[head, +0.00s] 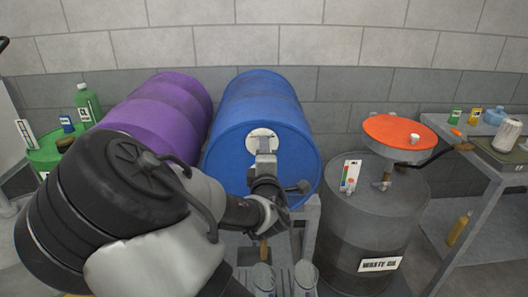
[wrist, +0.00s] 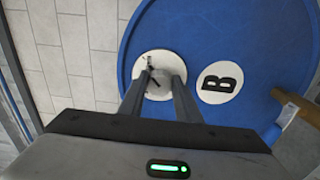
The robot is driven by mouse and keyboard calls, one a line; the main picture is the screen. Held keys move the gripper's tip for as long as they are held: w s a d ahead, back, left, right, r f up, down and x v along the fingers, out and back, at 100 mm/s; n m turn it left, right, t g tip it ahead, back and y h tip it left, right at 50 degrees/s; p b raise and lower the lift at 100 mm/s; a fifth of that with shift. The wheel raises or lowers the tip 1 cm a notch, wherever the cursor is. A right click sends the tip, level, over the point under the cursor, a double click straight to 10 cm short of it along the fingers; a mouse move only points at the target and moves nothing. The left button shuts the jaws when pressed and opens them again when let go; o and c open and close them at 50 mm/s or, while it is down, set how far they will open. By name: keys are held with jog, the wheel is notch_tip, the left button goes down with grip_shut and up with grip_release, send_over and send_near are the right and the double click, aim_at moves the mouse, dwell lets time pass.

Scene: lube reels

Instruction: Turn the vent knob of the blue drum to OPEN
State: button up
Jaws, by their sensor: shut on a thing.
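The blue drum (head: 262,95) lies on its side with its round end facing me. A white disc (head: 256,134) is on that end, above its centre. The disc also shows in the wrist view (wrist: 166,62), with dark marks on it. My gripper (head: 265,146) reaches to the disc, and its two fingers (wrist: 159,82) are shut on the vent knob at the disc. The knob is mostly hidden by the fingers, so I cannot read its setting. A round white label with a "B" (wrist: 220,82) is beside the disc in the wrist view.
A purple drum (head: 165,110) lies left of the blue one. A grey waste oil drum (head: 378,220) with an orange funnel pan (head: 400,132) stands at right. A wooden handle (wrist: 296,106) projects near the blue drum's end. A side table (head: 480,150) holds small containers.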

jog(key=shift+r, duration=0.15)
jog(key=o, duration=1.1)
jog(key=shift+w, duration=0.1)
jog(key=shift+c, duration=0.2)
jog(key=s+p, duration=1.6)
jog(key=s, duration=0.1)
jog(key=shift+s, duration=0.3)
